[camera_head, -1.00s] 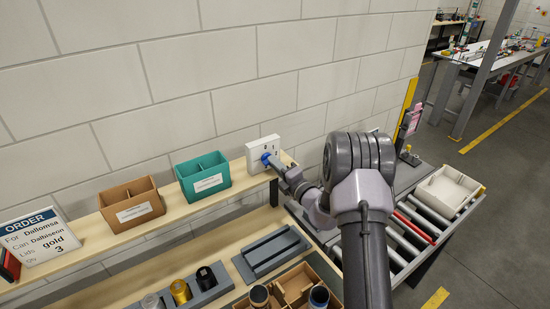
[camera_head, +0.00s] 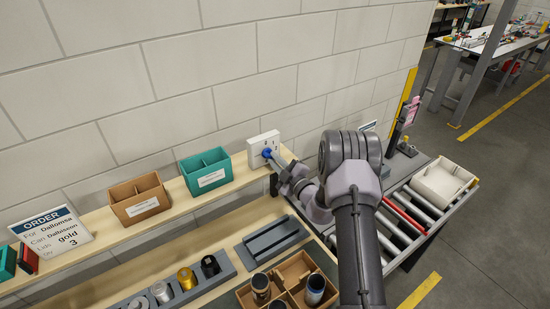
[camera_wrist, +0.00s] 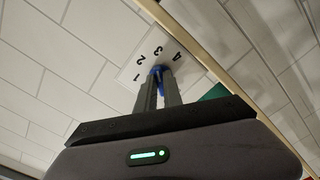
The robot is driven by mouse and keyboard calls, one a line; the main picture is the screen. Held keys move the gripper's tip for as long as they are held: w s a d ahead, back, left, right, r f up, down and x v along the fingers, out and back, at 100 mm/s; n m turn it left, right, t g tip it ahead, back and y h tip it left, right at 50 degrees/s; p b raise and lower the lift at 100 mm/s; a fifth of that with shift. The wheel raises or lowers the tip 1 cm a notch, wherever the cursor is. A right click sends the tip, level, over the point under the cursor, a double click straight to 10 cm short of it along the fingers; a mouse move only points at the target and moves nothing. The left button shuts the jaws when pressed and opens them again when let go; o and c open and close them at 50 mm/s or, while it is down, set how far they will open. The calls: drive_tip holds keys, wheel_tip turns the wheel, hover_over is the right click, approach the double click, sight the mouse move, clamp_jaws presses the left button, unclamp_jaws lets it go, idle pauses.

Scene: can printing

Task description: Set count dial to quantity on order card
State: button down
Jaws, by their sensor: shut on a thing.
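The count dial is a blue knob (camera_head: 267,153) on a white panel (camera_head: 262,141) at the back end of the upper shelf. In the wrist view the knob (camera_wrist: 157,70) sits among the numbers 1, 2, 3 and 4 on the panel (camera_wrist: 128,72). My gripper (camera_wrist: 159,80) is shut on the knob, with a finger on each side. The fingers hide part of it, and I cannot tell which number it points at. In the head view my gripper (camera_head: 273,158) reaches the knob from the right. The order card (camera_head: 48,236) at the left reads gold lids, quantity 3.
A brown bin (camera_head: 140,204) and a teal bin (camera_head: 208,174) stand on the upper shelf left of the panel. Below are a grey rack of lids (camera_head: 170,296), a grey tray (camera_head: 272,240) and a divided box (camera_head: 290,283). A roller conveyor (camera_head: 405,205) is at the right.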

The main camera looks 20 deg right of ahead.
drive_tip(key=shift+m, duration=0.6)
drive_tip(key=c, duration=1.5)
unclamp_jaws()
drive_tip(key=s+d, duration=0.1)
drive_tip(key=s, duration=0.4)
drive_tip(key=s+d+b, duration=0.1)
drive_tip(key=s, duration=0.5)
drive_tip(key=s+d+b, duration=0.1)
drive_tip(key=s, duration=0.5)
drive_tip(key=shift+d, duration=0.15)
